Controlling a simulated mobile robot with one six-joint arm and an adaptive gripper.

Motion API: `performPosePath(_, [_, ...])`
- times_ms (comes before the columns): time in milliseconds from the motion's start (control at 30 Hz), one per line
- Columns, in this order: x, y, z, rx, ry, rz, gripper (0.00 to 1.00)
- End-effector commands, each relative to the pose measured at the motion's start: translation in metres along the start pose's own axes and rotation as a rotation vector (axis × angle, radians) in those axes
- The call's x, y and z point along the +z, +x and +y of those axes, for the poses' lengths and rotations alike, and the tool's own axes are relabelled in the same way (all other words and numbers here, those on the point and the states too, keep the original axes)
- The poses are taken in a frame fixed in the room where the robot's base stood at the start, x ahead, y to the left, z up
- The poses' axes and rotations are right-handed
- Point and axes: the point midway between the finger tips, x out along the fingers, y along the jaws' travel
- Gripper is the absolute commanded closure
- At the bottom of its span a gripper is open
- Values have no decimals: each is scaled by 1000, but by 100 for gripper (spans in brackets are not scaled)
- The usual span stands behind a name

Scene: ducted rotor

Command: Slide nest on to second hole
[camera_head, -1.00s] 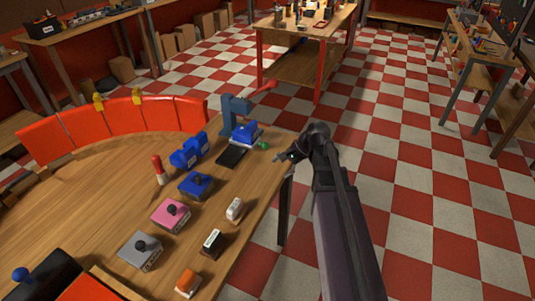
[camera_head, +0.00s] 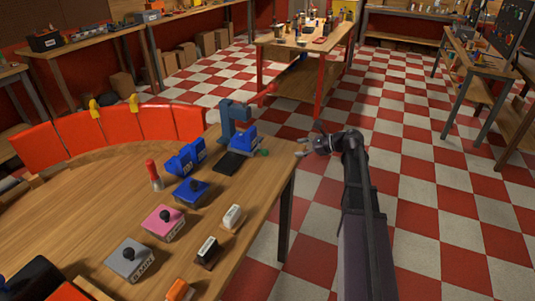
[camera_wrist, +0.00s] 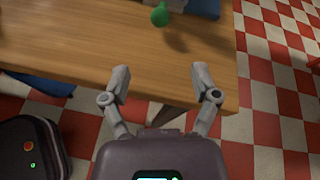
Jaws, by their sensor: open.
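A blue press (camera_head: 229,122) with a red lever (camera_head: 266,91) stands near the table's far right corner. A blue sliding block (camera_head: 244,139), seemingly the nest, sits at its base with a green knob (camera_head: 263,153) on its right side. The holes are too small to make out. The green knob (camera_wrist: 160,17) also shows at the top of the wrist view, with a blue edge (camera_wrist: 205,8) beside it. My gripper (camera_head: 302,148) is open and empty, right of the knob and apart from it. In the wrist view its fingers (camera_wrist: 160,75) are spread below the knob.
Blue (camera_head: 190,191), pink (camera_head: 163,223) and grey (camera_head: 129,260) knobbed boxes stand on the table (camera_head: 75,225). A black pad (camera_head: 229,163) lies before the press. Red panels (camera_head: 110,128) line the back. Open checkered floor (camera_head: 420,180) lies to the right.

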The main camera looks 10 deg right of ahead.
Motion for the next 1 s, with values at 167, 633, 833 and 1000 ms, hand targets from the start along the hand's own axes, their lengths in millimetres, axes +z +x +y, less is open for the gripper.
performPosePath(167, [-1, 4, 0, 1, -1, 1, 22])
performPosePath(633, [-3, 56, 1, 2, -3, 1, 22])
performPosePath(833, [-3, 87, 0, 3, -2, 1, 22])
performPosePath(1000, [-3, 111, 0, 2, -3, 1, 22])
